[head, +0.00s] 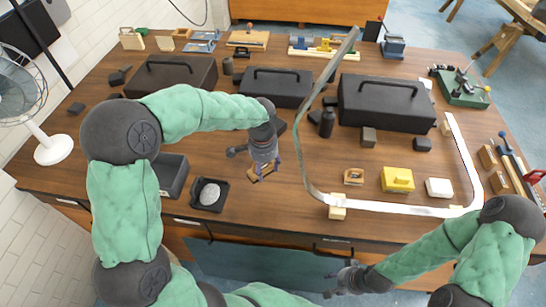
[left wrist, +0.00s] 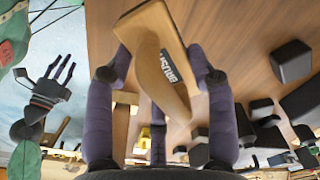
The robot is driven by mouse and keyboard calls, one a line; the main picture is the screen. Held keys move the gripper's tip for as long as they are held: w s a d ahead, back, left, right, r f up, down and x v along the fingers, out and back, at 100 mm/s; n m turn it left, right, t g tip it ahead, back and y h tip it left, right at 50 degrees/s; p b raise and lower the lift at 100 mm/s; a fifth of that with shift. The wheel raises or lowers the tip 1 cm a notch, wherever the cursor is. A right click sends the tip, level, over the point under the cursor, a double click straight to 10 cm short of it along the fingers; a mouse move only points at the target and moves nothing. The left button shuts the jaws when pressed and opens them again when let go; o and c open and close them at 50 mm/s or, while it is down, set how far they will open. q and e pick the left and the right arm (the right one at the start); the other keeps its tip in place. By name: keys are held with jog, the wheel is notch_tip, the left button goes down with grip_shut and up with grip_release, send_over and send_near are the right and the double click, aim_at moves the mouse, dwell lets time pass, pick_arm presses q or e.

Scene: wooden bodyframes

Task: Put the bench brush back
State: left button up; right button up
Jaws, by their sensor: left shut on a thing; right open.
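The bench brush (left wrist: 158,45) is a light wooden piece with a tapering handle and a label reading "BRUSH" along its side in the left wrist view. My left gripper (left wrist: 161,62) is shut on it, with purple fingers on both sides. In the head view my left gripper (head: 262,167) points down over the middle of the table, and a bit of the brush (head: 257,174) shows under the fingers. Its bristles and any gap to the tabletop are hard to tell. My right gripper (head: 346,276) is open and empty, off the table's front edge.
The table (head: 290,215) is bare around the gripper's right. A black tray with a round pale thing (head: 209,194) and an open dark bin (head: 172,174) stand left. Black toolboxes (head: 386,104) stand behind. A white strip (head: 400,208), a yellow block (head: 397,180) and a fan (head: 45,140) also show.

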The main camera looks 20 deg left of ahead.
pick_arm(q)
jog(key=w+a+f, duration=0.1)
jog(key=w+f, duration=0.1)
jog(key=w, duration=0.1)
jog(key=w+a+f, duration=0.2)
jog(key=w+f, duration=0.1)
jog(key=w, duration=0.1)
jog(key=w+a+f+b, duration=0.1)
jog(key=w+f, duration=0.2)
jog(key=w, duration=0.1)
jog(key=shift+a+f, duration=0.2)
jog(key=shift+f, duration=0.05)
jog(key=shift+w+a+f, duration=0.15)
jog(key=shift+w+f, duration=0.25)
jog(key=shift+f, duration=0.05)
jog(key=shift+w+f+b, duration=0.15)
jog(key=shift+f+b, duration=0.15)
jog(key=shift+f, duration=1.35)
jog(key=shift+f, duration=0.15)
jog(key=o, duration=1.2)
